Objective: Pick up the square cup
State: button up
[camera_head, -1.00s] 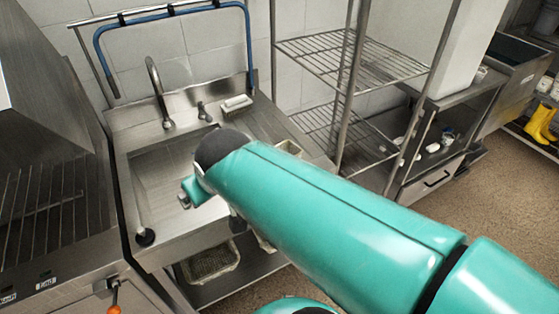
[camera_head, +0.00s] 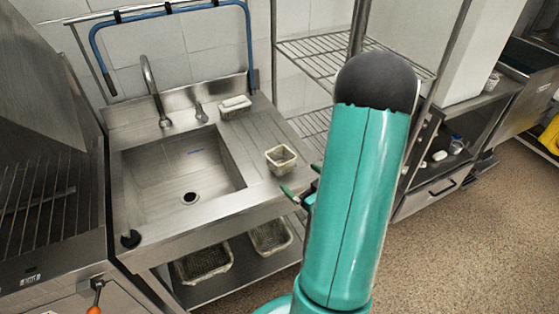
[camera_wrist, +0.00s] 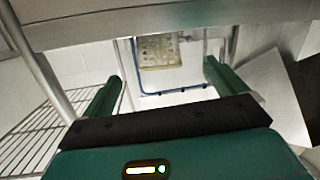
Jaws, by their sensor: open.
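The square cup (camera_head: 281,162), pale and open at the top, stands upright on the drainboard right of the sink basin, near its front right edge. My gripper (camera_head: 299,183) is just in front of and to the right of the cup in the head view, partly hidden behind my arm. In the wrist view, which looks upside down, my gripper (camera_wrist: 162,72) has its two green fingers spread wide with nothing between them.
The steel sink counter (camera_head: 190,238) has its front edge near my gripper; the edge also shows in the wrist view (camera_wrist: 190,22). A soap dish (camera_head: 235,105) and faucet (camera_head: 155,92) stand behind. Perforated baskets (camera_head: 203,263) lie on the shelf below. A wire rack (camera_head: 325,62) stands to the right.

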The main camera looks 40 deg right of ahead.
aim_at(288, 165)
jog(key=w, duration=0.1)
jog(key=w+t, duration=0.1)
jog(key=w, duration=0.1)
jog(key=w+f+m+t, duration=0.1)
jog(key=shift+w+d, duration=0.25)
jog(key=shift+d, duration=0.05)
jog(key=w, duration=0.3)
jog(key=w+d, duration=0.1)
jog(key=w, duration=0.1)
jog(key=shift+w+r, duration=0.15)
jog(key=shift+r, duration=0.15)
jog(key=c, duration=1)
